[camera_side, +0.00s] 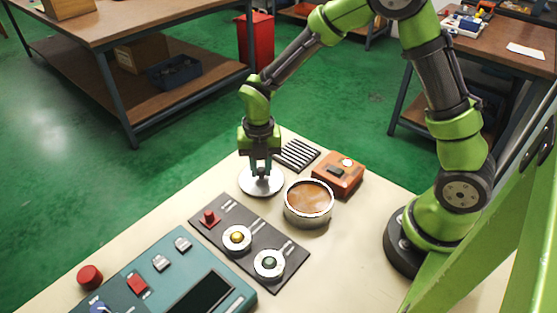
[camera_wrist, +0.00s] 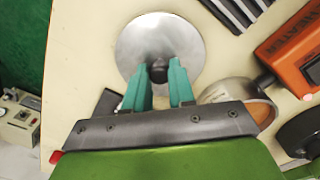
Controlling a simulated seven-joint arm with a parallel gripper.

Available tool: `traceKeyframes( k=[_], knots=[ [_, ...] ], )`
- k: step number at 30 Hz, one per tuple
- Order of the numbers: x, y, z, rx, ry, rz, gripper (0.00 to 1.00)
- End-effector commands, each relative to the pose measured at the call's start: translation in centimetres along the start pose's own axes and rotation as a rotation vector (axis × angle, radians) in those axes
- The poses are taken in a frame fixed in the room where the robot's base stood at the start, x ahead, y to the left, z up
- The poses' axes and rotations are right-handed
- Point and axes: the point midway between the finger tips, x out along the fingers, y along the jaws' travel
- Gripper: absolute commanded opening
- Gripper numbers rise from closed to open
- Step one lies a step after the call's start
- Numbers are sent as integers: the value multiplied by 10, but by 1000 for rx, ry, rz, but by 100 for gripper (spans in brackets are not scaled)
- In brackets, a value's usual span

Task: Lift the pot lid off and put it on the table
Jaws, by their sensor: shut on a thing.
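The pot lid (camera_side: 262,182) is a round, pale metal disc at the table's far left part, left of the pot. In the wrist view the lid (camera_wrist: 160,42) shows with its dark knob between my fingers. My gripper (camera_side: 261,168) points down and is shut on the lid's knob; the wrist view shows its teal fingers (camera_wrist: 159,75) on either side of it. The lid is level and at or just above the table; I cannot tell whether it touches. The pot (camera_side: 308,203) is uncovered, with brown-orange contents.
An orange device (camera_side: 338,174) stands behind the pot, and a dark striped grille (camera_side: 297,153) lies beyond the lid. A dark panel (camera_side: 250,243) with knobs and a teal control box (camera_side: 172,281) lie in front. Bare table (camera_side: 170,218) is left of the lid.

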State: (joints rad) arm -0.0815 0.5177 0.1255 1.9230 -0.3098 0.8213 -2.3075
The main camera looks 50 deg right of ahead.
Motion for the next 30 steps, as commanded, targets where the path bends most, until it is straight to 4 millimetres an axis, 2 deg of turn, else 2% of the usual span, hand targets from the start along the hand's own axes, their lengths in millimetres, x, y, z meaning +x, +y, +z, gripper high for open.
traceKeyframes(
  k=[4, 5, 9, 11, 20, 30],
  knots=[
    [0, 0, 0, 0, 0, 0, 0],
    [0, 0, 0, 0, 0, 0, 26],
    [0, 0, 0, 1, 0, 0, 47],
    [0, 0, 0, 1, 0, 0, 54],
    [-2, 0, 0, 1, 0, 0, 54],
    [-28, 0, 0, 2, -1, 2, 54]
  ],
)
